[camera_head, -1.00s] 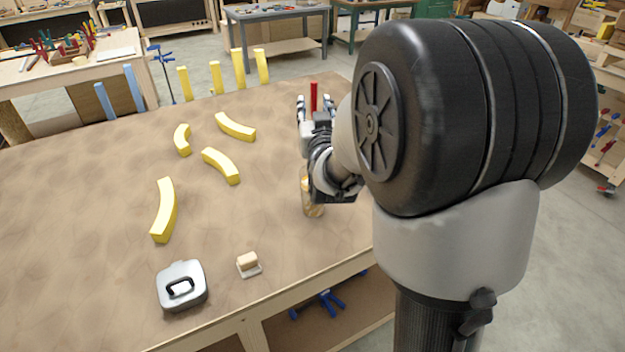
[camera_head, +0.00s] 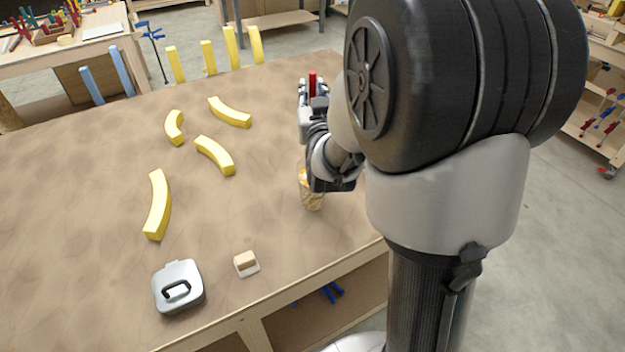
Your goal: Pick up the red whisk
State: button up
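A red upright piece, likely the handle of the red whisk (camera_head: 312,81), shows between the fingers of my gripper (camera_head: 312,92) at the far right part of the table. The rest of it is hidden behind my gripper and wrist. One finger shows on each side of the red piece. I cannot tell whether the fingers touch it or stand apart from it.
The brown table (camera_head: 90,210) holds several yellow curved pieces (camera_head: 157,205). A grey lidded box (camera_head: 178,287) and a small beige block (camera_head: 246,263) lie near the front edge. A patterned glass (camera_head: 311,190) stands close beside my forearm. The table's left side is clear.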

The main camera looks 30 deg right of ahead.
grip_shut()
dwell(0.3)
